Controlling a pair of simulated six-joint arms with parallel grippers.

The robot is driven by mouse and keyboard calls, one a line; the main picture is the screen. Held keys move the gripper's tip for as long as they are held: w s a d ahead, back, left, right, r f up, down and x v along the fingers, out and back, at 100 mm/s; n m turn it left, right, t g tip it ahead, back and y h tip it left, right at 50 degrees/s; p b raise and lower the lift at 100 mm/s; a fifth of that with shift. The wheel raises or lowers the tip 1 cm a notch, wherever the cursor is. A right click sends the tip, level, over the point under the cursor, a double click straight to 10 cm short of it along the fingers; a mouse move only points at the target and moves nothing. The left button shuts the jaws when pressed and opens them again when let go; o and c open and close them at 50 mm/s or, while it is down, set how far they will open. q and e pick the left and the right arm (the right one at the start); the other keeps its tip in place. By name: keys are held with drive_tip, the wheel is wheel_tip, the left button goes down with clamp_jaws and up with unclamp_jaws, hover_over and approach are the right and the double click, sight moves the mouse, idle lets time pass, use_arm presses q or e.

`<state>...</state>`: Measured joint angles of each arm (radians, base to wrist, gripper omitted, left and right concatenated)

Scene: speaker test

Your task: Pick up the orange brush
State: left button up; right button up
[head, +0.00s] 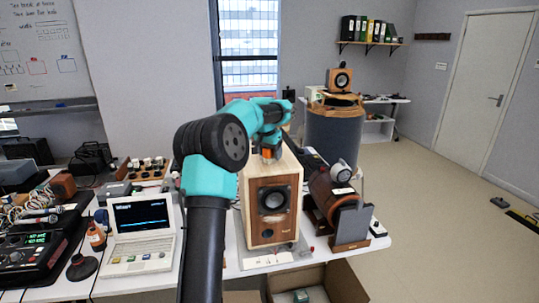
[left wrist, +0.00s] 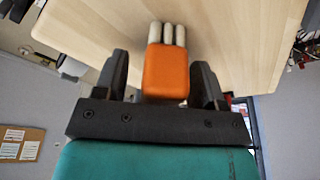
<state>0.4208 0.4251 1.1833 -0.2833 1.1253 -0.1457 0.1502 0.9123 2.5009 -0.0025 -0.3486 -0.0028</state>
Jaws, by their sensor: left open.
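The orange brush (left wrist: 166,72) has an orange block body and pale rounded bristle tufts. It is on the light wood top of the speaker (left wrist: 235,45). In the left wrist view it sits between the two dark fingers of my left gripper (left wrist: 162,80), which is open, with gaps on both sides. In the head view a bit of the brush's orange (head: 267,153) shows just under my left gripper (head: 268,146), above the wooden speaker (head: 271,205). My arm hides part of the speaker top. My right gripper is not in view.
A white laptop (head: 140,235) stands on the table left of my arm. An open cardboard box (head: 340,285) is below the table front.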

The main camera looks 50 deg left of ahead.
use_arm(q)
drive_tip(key=shift+c, duration=0.3)
drive_tip(key=c, duration=1)
drive_tip(key=shift+r, duration=0.1)
drive_tip(key=shift+r, duration=1.75)
drive_tip(key=s+d, duration=0.3)
drive_tip(key=d, duration=0.1)
drive_tip(key=s+d+r, duration=0.1)
drive_tip(key=s+d, duration=0.6)
drive_tip(key=d, duration=0.1)
drive_tip(key=shift+s+r, duration=0.15)
drive_tip(key=shift+s, duration=0.1)
